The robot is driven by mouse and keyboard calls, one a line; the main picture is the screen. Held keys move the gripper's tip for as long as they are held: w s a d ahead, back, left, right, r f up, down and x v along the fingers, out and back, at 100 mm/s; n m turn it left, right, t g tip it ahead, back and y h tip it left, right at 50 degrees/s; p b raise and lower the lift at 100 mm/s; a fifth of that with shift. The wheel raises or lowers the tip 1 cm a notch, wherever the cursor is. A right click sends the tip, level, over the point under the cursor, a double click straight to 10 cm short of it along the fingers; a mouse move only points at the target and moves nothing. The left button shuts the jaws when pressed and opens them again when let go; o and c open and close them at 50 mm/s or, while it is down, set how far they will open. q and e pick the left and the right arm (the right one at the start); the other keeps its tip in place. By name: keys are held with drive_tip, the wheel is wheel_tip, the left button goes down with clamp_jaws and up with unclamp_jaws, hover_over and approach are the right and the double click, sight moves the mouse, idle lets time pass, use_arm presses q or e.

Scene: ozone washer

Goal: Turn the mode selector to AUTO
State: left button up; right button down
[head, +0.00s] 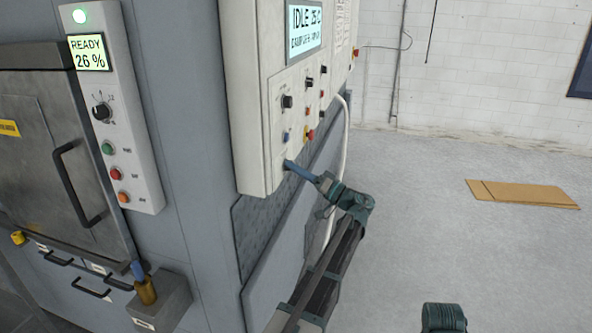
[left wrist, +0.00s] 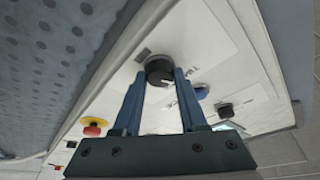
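In the left wrist view a black knob (left wrist: 158,70) on the pale control panel (left wrist: 250,50) sits between the tips of my left gripper (left wrist: 160,78). The blue fingers stand apart, one on each side of the knob, and I cannot tell whether they touch it. The lettering near the knob is too small to read. In the head view my left gripper (head: 290,164) reaches the lower left part of the control panel (head: 250,100) and hides the knob there. My right gripper does not show.
The panel holds another black knob (head: 287,101), a blue button (head: 286,137), a red and yellow emergency stop (head: 310,134) and a lit display (head: 304,28). A second control strip (head: 145,190) is on the machine's left face. Flat cardboard (head: 522,194) lies on open floor at right.

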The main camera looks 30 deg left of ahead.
use_arm(q)
clamp_jaws()
drive_tip(key=shift+s+r+m+t+h+p, duration=0.1)
drive_tip(key=shift+m+t+h+p, duration=0.3)
drive_tip(key=shift+m+p, duration=0.8)
drive_tip(key=shift+w+r+m+t+h+p, duration=0.1)
drive_tip(key=shift+m+t+h+p, duration=0.35)
drive_tip(key=shift+m, duration=1.35)
drive_tip(key=shift+s+r+m+t+h+p, duration=0.1)
drive_tip(key=shift+m+t+h+p, duration=0.25)
drive_tip(key=shift+m+p, duration=0.9)
drive_tip(key=shift+m, duration=0.45)
drive_tip(key=o, duration=0.6)
unclamp_jaws()
drive_tip(key=shift+f, duration=0.1)
